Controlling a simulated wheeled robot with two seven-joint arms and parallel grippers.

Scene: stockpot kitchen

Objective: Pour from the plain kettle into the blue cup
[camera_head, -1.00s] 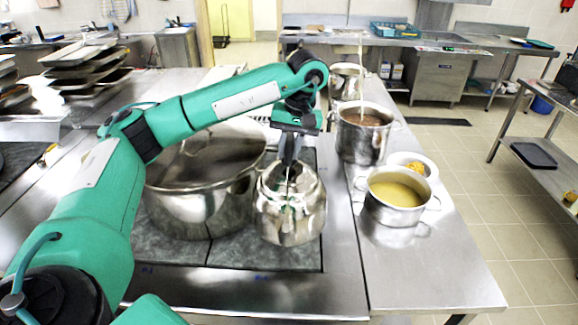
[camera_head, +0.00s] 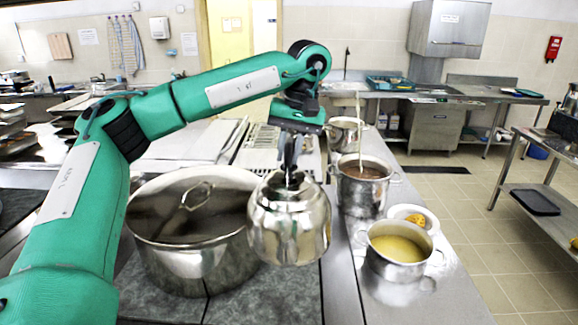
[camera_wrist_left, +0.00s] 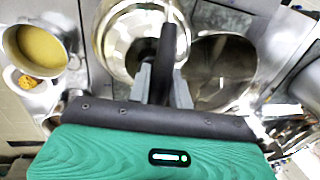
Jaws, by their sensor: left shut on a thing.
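The plain kettle (camera_head: 289,222) is round, shiny metal and hangs roughly upright from my left gripper (camera_head: 290,168). It appears held above the dark hob surface, just right of the big lidded pot. The left gripper is shut on its top handle. In the left wrist view the kettle (camera_wrist_left: 117,45) shows from above, partly behind the gripper fingers (camera_wrist_left: 160,75). I see no blue cup in either view. My right gripper is not in view.
The big lidded pot (camera_head: 160,262) stands left of the kettle. A pot of yellow soup (camera_head: 398,268), a plate with orange food (camera_head: 427,210) and a taller pot (camera_head: 362,193) stand on the right counter. The counter's front right (camera_head: 440,300) is bare.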

